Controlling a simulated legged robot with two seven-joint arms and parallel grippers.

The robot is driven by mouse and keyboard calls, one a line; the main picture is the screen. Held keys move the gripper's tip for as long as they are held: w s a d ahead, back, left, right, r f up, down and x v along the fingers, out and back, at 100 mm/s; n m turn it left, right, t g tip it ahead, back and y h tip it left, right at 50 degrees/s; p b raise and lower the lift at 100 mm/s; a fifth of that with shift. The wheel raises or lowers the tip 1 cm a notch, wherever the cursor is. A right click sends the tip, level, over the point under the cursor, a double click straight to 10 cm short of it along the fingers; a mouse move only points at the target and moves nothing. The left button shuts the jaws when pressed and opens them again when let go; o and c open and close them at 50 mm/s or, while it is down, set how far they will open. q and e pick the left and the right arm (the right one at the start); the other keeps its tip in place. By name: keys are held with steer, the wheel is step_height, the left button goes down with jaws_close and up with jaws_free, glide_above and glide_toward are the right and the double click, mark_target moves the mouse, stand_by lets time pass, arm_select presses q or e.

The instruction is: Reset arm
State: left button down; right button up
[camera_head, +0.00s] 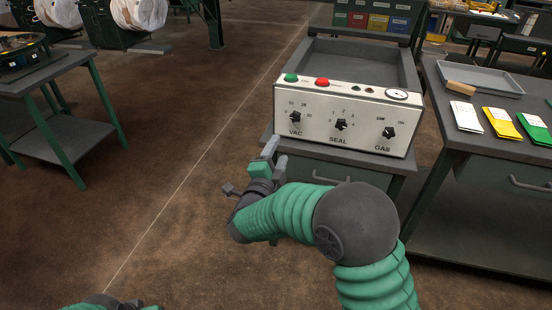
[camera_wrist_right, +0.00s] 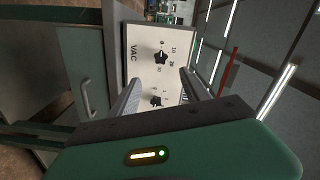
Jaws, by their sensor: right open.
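My right gripper (camera_head: 275,150) is open and empty in the head view, in front of the left part of a white control panel (camera_head: 341,108). In the right wrist view, its two fingers (camera_wrist_right: 161,77) stand apart with nothing between them. The panel shows beyond them, with the VAC knob (camera_wrist_right: 161,57) and another knob (camera_wrist_right: 156,100). The head view shows the VAC (camera_head: 295,117), SEAL (camera_head: 341,125) and GAS (camera_head: 388,132) knobs. Part of my left arm (camera_head: 110,303) shows at the bottom left edge; its fingers cannot be made out.
The panel fronts a grey tray-topped machine (camera_head: 365,60) on a cabinet. A right-hand bench (camera_head: 440,95) holds a tray (camera_head: 481,78), a tan block (camera_head: 461,88) and several coloured packets (camera_head: 499,122). A green-legged table (camera_head: 60,75) stands left. Open brown floor (camera_head: 180,180) lies between.

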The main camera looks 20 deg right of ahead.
steer(key=s+a+f+n+g+y, duration=0.2)
steer(key=s+a+f+n+y, duration=0.2)
steer(key=f+n+y, duration=0.65)
steer(key=s+d+f+n+g, duration=0.2)
steer(key=s+f+n+g, duration=0.1)
steer(key=s, duration=0.5)
steer(key=s+d+f+n+g, duration=0.1)
steer(key=s+f+n+g, duration=0.15)
steer(key=s, duration=0.45)
steer(key=s+d+f+n+g, duration=0.2)
steer(key=s+n+g, duration=0.2)
steer(key=s, duration=0.4)
arm_select(q)
steer(key=w+p+v, duration=0.3)
steer(key=p+v, duration=1)
steer(key=p, duration=0.1)
steer(key=w+r+p+v, duration=0.1)
steer(key=w+p+v, duration=0.2)
steer(key=p+v, duration=1.1)
steer(key=shift+a, duration=0.15)
arm_select(e)
steer(key=w+r+v, duration=0.1)
steer(key=w+v, duration=0.2)
steer(key=v, duration=1)
steer(key=w+a+r+v, duration=0.1)
steer(key=w+v, duration=0.2)
steer(key=v, duration=1)
steer(key=shift+a+r+n+g+h, duration=0.25)
steer(key=shift+r+n+g+h, duration=0.1)
steer(key=shift+n+g, duration=0.1)
